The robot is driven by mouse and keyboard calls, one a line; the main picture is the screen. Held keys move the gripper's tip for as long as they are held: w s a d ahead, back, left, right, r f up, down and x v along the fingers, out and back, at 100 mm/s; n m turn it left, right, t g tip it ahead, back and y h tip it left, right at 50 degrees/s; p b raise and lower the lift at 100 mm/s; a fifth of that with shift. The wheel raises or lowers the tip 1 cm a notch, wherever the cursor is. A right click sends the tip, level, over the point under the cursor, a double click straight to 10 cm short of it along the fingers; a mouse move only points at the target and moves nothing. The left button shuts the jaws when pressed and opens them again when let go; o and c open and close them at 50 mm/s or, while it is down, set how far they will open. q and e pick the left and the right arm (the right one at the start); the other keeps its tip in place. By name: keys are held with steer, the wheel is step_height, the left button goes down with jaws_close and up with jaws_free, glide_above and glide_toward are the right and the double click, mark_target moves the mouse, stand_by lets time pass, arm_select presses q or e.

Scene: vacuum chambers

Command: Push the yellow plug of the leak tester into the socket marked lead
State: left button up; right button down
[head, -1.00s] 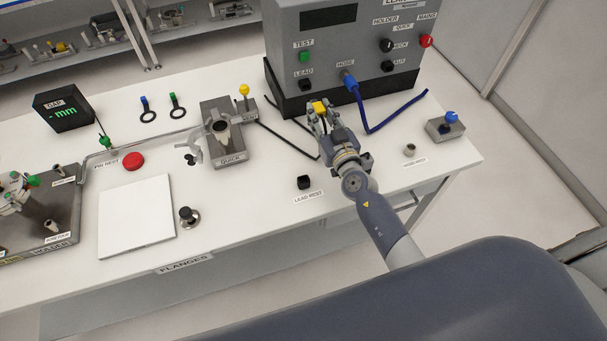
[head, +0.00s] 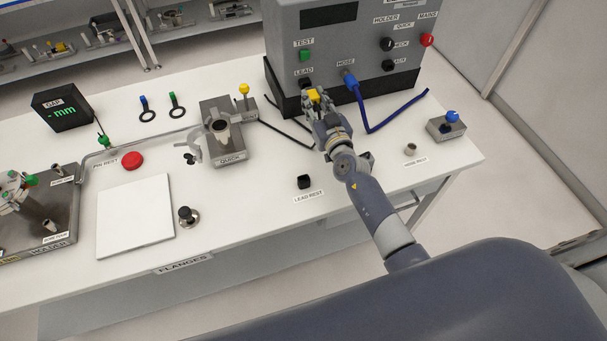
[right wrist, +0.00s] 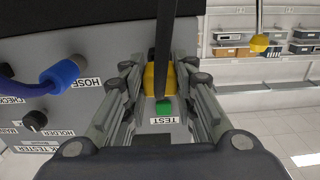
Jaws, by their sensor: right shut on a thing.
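The yellow plug (head: 313,96) is held in my right gripper (head: 315,100), in front of the leak tester (head: 345,50). In the right wrist view the yellow plug (right wrist: 158,79) sits between the two fingers (right wrist: 158,85), with its dark lead crossing in front of it. The socket marked lead (head: 305,83) is a black block low on the tester's front, just beyond and slightly left of the plug in the head view. Whether plug and socket touch cannot be told. In the right wrist view the socket is hidden. My left gripper is not seen.
A blue hose (head: 362,110) plugs into the tester right of the lead socket and runs onto the table. The green test button (head: 305,56) is above the socket. The quick clamp block (head: 226,150) stands to the left. The black lead rest (head: 304,182) is empty.

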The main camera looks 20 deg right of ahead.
mark_target(315, 103)
steer(key=shift+w+b, duration=0.3)
steer(key=shift+b, duration=0.1)
stand_by(0.7)
steer(key=shift+w+b, duration=0.45)
steer(key=shift+w, duration=0.5)
stand_by(1.5)
steer(key=c, duration=1.5)
jaws_free()
steer(key=shift+o, duration=1.4)
steer(key=shift+w, duration=0.15)
steer(key=shift+s+p, duration=0.35)
steer(key=shift+s, duration=0.9)
steer(key=shift+s+p, duration=0.3)
steer(key=shift+s, duration=2.05)
